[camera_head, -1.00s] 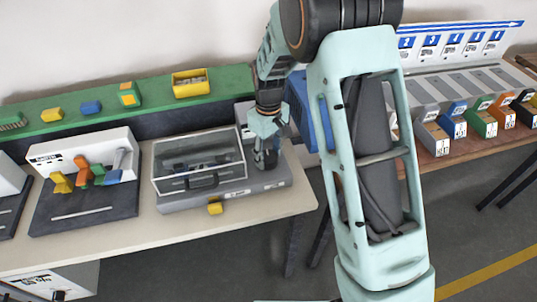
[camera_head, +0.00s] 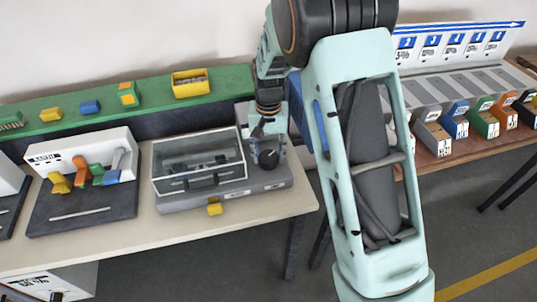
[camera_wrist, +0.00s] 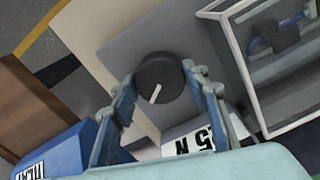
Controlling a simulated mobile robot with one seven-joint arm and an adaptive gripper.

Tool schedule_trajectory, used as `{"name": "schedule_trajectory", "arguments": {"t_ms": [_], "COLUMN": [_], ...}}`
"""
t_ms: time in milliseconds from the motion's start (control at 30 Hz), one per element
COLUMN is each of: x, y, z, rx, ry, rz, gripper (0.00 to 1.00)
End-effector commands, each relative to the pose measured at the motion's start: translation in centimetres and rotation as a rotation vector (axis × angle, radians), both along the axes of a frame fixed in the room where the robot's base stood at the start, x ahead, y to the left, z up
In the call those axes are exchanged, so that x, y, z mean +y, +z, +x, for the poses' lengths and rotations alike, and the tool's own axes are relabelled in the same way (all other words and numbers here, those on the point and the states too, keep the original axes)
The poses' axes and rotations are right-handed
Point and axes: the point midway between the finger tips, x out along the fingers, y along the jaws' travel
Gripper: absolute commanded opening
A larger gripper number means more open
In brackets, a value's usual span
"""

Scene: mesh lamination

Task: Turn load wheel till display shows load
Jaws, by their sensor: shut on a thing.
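The load wheel (camera_wrist: 158,78) is a dark round knob with a white pointer line, on the grey testing machine (camera_head: 215,201). In the head view it shows as a dark disc (camera_head: 268,158) at the machine's right end. My gripper (camera_wrist: 160,76) is shut on the wheel, with one fingertip at each side of its rim. In the head view my gripper (camera_head: 267,143) stands over the wheel. The white display (camera_wrist: 178,148) shows "5 N" at its visible end. A finger partly hides the display, so I cannot read the whole figure.
A clear-lidded box (camera_head: 199,160) sits left of the wheel on the machine. A blue box (camera_wrist: 62,152) is close by my gripper. A fixture with coloured blocks (camera_head: 85,185) stands further left.

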Motion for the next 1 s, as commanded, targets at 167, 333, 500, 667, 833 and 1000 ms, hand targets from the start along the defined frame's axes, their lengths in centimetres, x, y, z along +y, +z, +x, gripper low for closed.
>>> {"name": "schedule_trajectory", "arguments": {"t_ms": [167,333,500,667,833,1000], "x": [0.02,0.04,0.04,0.05,0.04,0.04], "y": [0.03,0.02,0.02,0.02,0.02,0.02], "z": [0.03,0.02,0.02,0.02,0.02,0.02], "rx": [-0.001,-0.001,-0.001,-0.001,-0.001,0.0], "ry": [-0.072,-0.109,-0.122,-0.123,-0.122,-0.121], "rz": [0.0,0.0,0.0,0.0,0.0,0.0], "gripper": [0.18,0.18,0.18,0.18,0.44,0.6]}}
